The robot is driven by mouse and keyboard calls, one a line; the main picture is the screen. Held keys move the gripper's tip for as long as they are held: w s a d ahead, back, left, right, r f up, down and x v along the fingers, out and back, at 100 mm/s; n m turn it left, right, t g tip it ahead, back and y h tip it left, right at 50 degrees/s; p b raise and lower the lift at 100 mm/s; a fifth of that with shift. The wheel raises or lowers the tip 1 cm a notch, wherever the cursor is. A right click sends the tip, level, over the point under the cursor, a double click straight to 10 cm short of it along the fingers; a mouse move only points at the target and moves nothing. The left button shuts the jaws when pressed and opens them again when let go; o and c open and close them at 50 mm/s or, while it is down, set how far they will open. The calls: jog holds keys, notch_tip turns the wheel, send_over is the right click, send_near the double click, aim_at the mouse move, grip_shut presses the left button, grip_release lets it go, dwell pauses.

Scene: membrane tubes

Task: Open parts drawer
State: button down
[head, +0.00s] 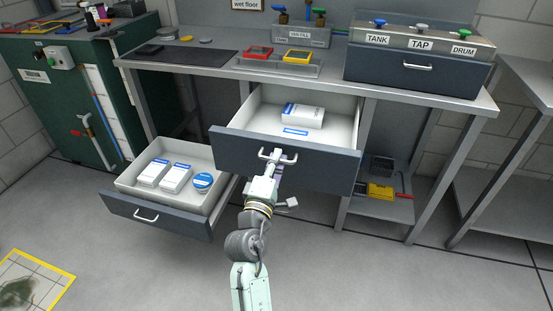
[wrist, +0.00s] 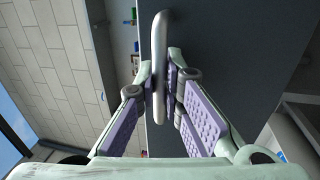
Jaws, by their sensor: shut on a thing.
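A dark blue-grey drawer (head: 325,164) under the middle of the bench stands pulled out in the head view, with white box-like items (head: 303,115) with blue labels inside. I cannot read a name on the drawer. My gripper (head: 274,161) is at its bar handle (head: 264,154). In the wrist view the gripper (wrist: 161,88) has its purple-padded fingers closed around the silver handle (wrist: 159,45), with the dark drawer front (wrist: 225,45) behind. The fingertips partly hide the handle in the head view.
A lower drawer (head: 125,209) at left also stands open, holding several white and blue packs. A closed drawer unit (head: 385,72) sits on the bench top (head: 215,68) below TANK, TAP and DRUM labels. A shelf (head: 370,208) with a yellow device is at right.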

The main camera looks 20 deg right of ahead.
jog(key=c, duration=1.7)
grip_release()
jog(key=v, duration=0.7)
jog(key=shift+s+a, duration=0.1)
jog(key=shift+s, duration=0.1)
